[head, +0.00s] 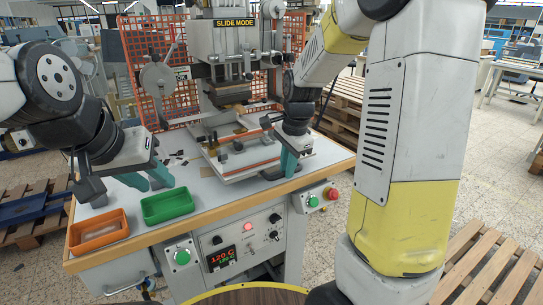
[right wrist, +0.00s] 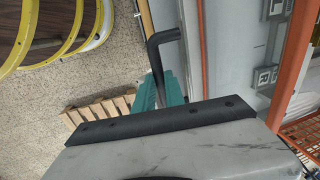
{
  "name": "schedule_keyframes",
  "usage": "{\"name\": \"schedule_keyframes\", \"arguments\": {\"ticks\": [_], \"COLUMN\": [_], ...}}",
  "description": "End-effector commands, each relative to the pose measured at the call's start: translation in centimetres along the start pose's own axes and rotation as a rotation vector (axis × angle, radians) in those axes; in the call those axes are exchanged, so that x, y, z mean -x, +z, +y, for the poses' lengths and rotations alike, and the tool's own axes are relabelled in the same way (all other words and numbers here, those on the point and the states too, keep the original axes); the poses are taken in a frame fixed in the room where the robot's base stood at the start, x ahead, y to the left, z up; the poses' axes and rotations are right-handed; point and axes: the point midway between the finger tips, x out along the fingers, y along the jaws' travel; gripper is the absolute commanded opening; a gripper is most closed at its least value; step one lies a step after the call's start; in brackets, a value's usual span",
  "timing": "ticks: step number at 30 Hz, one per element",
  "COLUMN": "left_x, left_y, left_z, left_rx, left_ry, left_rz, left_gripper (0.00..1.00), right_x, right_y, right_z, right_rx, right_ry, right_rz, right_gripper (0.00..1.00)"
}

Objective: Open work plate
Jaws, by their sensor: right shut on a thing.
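The work plate (head: 236,168) is a light metal plate with an orange-brown strip, low on the stamping press in the head view. My right gripper (head: 289,172) is at the plate's right front corner, with teal fingers pointing down. In the right wrist view its teal fingers (right wrist: 160,92) are shut on a black bent handle (right wrist: 167,58). Most of the grip is hidden by the gripper body. My left gripper (head: 152,184) hangs over the table's left part, behind the green tray, with its teal fingers apart and nothing between them.
A green tray (head: 167,218) and an orange tray (head: 97,243) stand at the table's left front. The press head (head: 235,45) is above the plate, with orange mesh guards (head: 155,45) beside it. Control knobs and a red button (head: 333,194) are on the front.

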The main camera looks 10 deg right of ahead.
Motion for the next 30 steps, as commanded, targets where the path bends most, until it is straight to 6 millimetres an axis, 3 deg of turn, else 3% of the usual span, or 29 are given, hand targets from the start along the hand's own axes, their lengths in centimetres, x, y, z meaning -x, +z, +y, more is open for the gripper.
{"name": "schedule_keyframes", "arguments": {"ticks": [3, 9, 23, 24, 27, 30], "left_x": [0.0, 0.0, 0.0, 0.0, 0.0, 0.0], "left_y": [0.0, 0.0, 0.0, 0.0, 0.0, 0.0], "left_z": [0.0, 0.0, 0.0, 0.0, 0.0, 0.0], "left_rx": [0.000, 0.000, 0.000, 0.000, 0.000, 0.000], "left_ry": [0.000, 0.000, 0.000, 0.000, 0.000, 0.000], "left_rz": [0.000, 0.000, 0.000, 0.000, 0.000, 0.000], "left_gripper": [0.36, 0.36, 0.36, 0.36, 0.36, 0.36], "right_x": [0.4, 0.7, 0.8, 0.8, 0.8, 0.8], "right_y": [0.1, 0.1, 0.1, 0.1, 0.1, 0.1], "right_z": [2.0, 3.8, 4.3, 4.3, 4.3, 4.3], "right_rx": [-0.001, 0.000, 0.000, 0.000, 0.000, 0.000], "right_ry": [0.001, 0.001, 0.001, 0.000, 0.000, 0.000], "right_rz": [-0.002, -0.001, -0.001, -0.001, -0.001, 0.000], "right_gripper": [0.00, 0.00, 0.00, 0.18, 0.36, 0.36]}}
